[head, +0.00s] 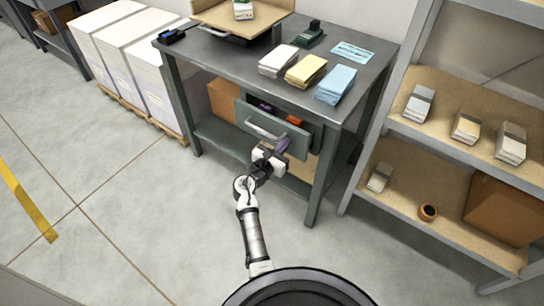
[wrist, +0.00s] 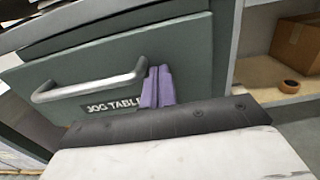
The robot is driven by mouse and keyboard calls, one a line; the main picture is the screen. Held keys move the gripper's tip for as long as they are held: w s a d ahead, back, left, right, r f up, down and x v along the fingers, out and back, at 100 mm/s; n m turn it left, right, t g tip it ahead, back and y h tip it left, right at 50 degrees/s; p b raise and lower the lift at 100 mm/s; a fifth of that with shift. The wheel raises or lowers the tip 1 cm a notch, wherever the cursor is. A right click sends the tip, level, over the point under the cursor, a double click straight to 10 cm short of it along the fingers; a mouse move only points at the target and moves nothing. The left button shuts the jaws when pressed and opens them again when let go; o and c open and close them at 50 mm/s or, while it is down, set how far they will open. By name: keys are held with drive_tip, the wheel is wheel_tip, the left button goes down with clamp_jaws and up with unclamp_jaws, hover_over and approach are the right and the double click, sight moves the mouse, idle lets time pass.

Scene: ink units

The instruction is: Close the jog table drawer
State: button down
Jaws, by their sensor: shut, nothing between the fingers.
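The jog table (head: 222,62) is a grey metal table in the middle of the head view. Its green-grey drawer (head: 262,112) is pulled open, with dark and orange items visible inside. The drawer front fills much of the wrist view (wrist: 185,50), with a silver bar handle (wrist: 92,86) and a partly covered "JOG TABLE" label (wrist: 110,104). My gripper (head: 281,147) has purple fingers, shut and empty. In the wrist view the fingers (wrist: 157,72) are at the drawer front, right of the handle. I cannot tell whether they touch it.
Paper stacks in white (head: 278,60), yellow (head: 306,70) and blue (head: 336,84) lie on the table top. A shelf unit (head: 440,140) stands to the right, with a cardboard box (head: 505,208) on it. White stacks (head: 140,60) on a pallet stand left. The floor in front is clear.

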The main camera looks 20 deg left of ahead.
sight(292, 137)
drive_tip(key=x, duration=0.4)
drive_tip(key=shift+w+d, duration=0.1)
drive_tip(key=shift+w, duration=0.1)
drive_tip(key=shift+w+r, duration=0.2)
drive_tip(key=shift+r, duration=0.05)
